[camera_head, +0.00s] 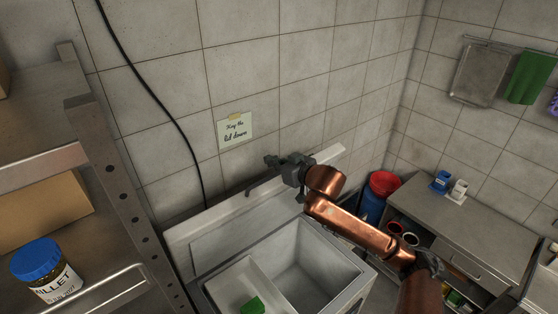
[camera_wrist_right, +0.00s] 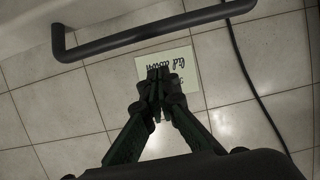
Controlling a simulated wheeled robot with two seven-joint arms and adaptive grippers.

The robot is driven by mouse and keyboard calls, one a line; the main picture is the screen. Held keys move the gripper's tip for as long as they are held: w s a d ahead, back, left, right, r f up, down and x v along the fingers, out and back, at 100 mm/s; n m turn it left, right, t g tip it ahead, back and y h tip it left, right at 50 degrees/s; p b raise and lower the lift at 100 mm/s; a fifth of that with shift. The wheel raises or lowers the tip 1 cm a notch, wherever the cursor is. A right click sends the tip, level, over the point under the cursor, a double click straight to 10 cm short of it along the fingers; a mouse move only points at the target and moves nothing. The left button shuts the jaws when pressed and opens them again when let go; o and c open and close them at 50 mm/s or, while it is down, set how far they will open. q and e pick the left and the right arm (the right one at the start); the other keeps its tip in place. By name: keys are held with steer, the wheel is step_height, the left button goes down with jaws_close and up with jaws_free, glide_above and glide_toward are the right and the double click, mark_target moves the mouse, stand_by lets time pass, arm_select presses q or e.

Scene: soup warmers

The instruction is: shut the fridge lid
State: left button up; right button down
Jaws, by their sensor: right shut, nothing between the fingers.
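The chest fridge (camera_head: 345,288) stands open against the tiled wall, and I look down into its pale interior. Its white lid (camera_head: 205,238) is raised at the back, near the wall. A dark bar handle (camera_head: 262,186) is on the lid; in the right wrist view the handle (camera_wrist_right: 150,35) runs across the top, with part of the white lid (camera_wrist_right: 30,22) at the upper left. My right gripper (camera_head: 271,160) is above the lid's upper edge by the handle. Its fingers (camera_wrist_right: 158,76) are shut and empty, apart from the bar in the picture. My left gripper is not seen.
A note (camera_head: 234,131) hangs on the wall beside a black cable (camera_head: 150,91). A metal shelf (camera_head: 110,170) with a blue-capped millet jar (camera_head: 47,272) stands at left. At right are a red-topped blue bin (camera_head: 372,205) and a counter (camera_head: 470,219). A green item (camera_head: 253,305) is inside the fridge.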

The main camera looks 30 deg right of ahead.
mark_target(276, 187)
steer(key=s+f, duration=0.1)
steer(key=s+f+p, duration=0.1)
steer(key=shift+s+d+f, duration=0.2)
steer(key=shift+s+f, duration=0.1)
steer(key=shift+f, duration=0.25)
